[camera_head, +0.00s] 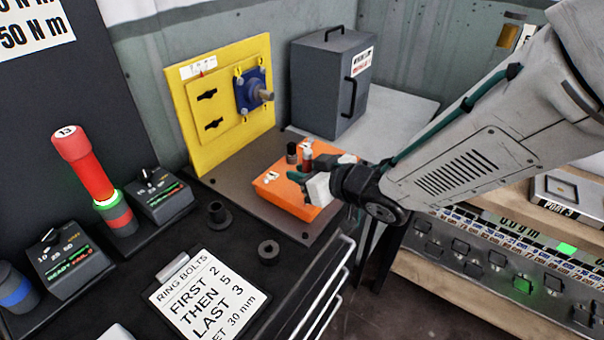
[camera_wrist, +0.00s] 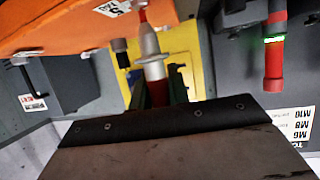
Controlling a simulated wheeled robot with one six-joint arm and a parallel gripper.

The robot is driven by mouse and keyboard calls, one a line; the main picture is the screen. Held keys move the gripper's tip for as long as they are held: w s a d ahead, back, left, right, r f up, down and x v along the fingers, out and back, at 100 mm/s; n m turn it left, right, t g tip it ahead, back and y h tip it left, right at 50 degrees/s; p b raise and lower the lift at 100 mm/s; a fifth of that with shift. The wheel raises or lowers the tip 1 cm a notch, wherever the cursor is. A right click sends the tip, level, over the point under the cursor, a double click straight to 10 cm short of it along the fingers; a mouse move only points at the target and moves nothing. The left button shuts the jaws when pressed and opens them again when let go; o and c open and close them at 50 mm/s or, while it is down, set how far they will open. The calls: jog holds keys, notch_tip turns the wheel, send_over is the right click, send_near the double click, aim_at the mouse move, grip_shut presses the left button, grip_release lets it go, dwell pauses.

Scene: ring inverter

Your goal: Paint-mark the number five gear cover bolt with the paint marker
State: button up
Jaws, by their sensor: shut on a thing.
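The orange gear cover (camera_head: 285,192) lies on a brown plate, with small white number tags on top. It fills the upper left of the wrist view (camera_wrist: 60,25), where a tag reading 5 (camera_wrist: 117,8) shows upside down. My gripper (camera_head: 311,173) is at the cover's right side, its green fingers shut on the paint marker (camera_wrist: 151,45). The marker has a red body, a silver-white neck and a red tip, which is close to the 5 tag. I cannot tell whether the tip touches anything. A small dark-capped cylinder (camera_wrist: 120,46) is beside the marker, also in the head view (camera_head: 292,152).
A yellow panel (camera_head: 196,133) with a blue flange stands behind the cover. A grey cabinet (camera_head: 322,85) is behind right.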

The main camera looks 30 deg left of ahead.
aim_at(311, 157)
jog(key=shift+r, duration=2.25)
jog(key=shift+w, duration=0.1)
